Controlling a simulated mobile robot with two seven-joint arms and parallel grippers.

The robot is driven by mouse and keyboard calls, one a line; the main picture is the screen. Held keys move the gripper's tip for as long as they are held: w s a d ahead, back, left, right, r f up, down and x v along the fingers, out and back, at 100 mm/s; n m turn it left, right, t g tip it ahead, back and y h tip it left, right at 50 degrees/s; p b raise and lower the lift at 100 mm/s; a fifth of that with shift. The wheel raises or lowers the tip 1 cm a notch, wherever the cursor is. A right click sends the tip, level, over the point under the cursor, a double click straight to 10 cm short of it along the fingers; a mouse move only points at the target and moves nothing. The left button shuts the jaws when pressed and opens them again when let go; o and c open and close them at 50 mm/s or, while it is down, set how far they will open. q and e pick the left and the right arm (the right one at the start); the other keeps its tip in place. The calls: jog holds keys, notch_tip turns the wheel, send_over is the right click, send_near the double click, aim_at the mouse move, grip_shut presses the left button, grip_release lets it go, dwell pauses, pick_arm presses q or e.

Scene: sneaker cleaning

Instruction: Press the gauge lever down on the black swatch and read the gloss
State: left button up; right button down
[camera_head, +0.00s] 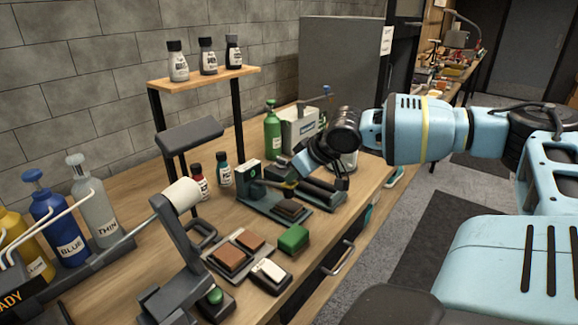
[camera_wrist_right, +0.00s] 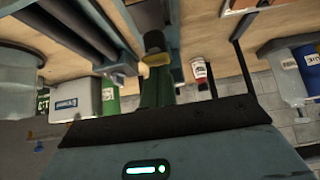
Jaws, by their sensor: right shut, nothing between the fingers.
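The gauge (camera_head: 250,172) is a dark green unit with a small lit display, standing on a dark base on the wooden bench. A dark swatch (camera_head: 291,207) lies on a pad at the front of it. My right gripper (camera_head: 296,176) comes in from the right and hangs low over the gauge base; it is shut and empty. A dark knob (camera_wrist_right: 153,42) with a yellow collar shows just past the gripper (camera_wrist_right: 156,88) in the right wrist view. I cannot tell whether they touch, or read the display. My left gripper is out of view.
A green block (camera_head: 293,239), brown tiles (camera_head: 250,238) and a white block (camera_head: 270,271) lie along the bench front. Small bottles (camera_head: 223,170) stand behind the gauge. A green bottle (camera_head: 272,130) and a grey box (camera_head: 298,130) stand at the back. Colour bottles (camera_head: 50,225) are at left.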

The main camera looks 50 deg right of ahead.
aim_at(293, 194)
jog(key=shift+s+f, duration=0.35)
jog(key=shift+f, duration=0.3)
jog(key=shift+s+f, duration=0.2)
jog(key=shift+f, duration=0.35)
jog(key=shift+s+f, duration=0.2)
jog(key=shift+f, duration=0.45)
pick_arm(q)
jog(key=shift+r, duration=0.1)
pick_arm(e)
jog(key=shift+s, duration=0.1)
